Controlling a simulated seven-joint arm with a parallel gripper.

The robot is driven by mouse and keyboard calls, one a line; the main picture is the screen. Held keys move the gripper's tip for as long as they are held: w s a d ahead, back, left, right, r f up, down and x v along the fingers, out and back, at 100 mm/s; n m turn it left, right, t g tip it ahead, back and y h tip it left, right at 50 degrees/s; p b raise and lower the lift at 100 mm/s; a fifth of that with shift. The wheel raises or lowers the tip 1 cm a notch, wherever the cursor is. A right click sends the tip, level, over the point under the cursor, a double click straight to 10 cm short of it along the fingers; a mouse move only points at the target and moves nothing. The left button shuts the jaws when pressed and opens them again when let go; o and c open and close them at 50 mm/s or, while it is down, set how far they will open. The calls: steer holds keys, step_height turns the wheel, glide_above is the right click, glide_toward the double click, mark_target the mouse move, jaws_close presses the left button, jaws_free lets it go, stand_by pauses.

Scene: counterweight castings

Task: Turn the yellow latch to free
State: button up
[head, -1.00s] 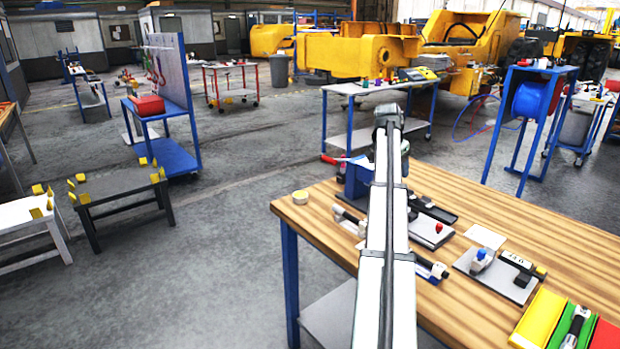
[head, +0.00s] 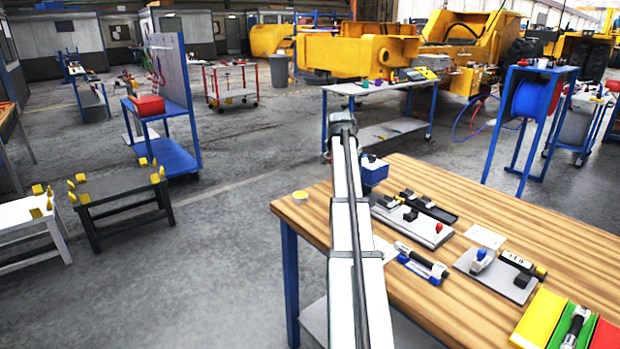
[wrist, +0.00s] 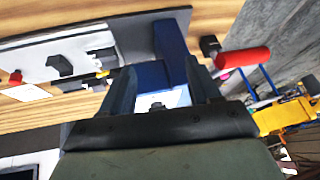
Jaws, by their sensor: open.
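A small yellow piece (head: 540,271) sits at the end of a black block on a grey plate at the right of the bench in the head view. I cannot tell whether it is the latch. A tiny yellow spot (wrist: 102,74) shows beside dark parts left of my gripper (wrist: 158,76) in the wrist view. My gripper's two dark fingers are apart. A blue block (wrist: 172,42) shows beyond and between them, with a white patch behind. In the head view my gripper is hidden behind my arm, near the bench's far left corner.
Open floor lies left of the bench.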

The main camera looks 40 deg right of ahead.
mark_target(398, 202)
steer(key=w+a+f+n+t, duration=0.1)
steer(key=w+a+f, duration=0.3)
steer(key=w+a, duration=0.4)
steer(key=shift+w+a+n, duration=0.2)
steer(key=shift+a+n, duration=0.1)
steer(key=shift+a, duration=0.75)
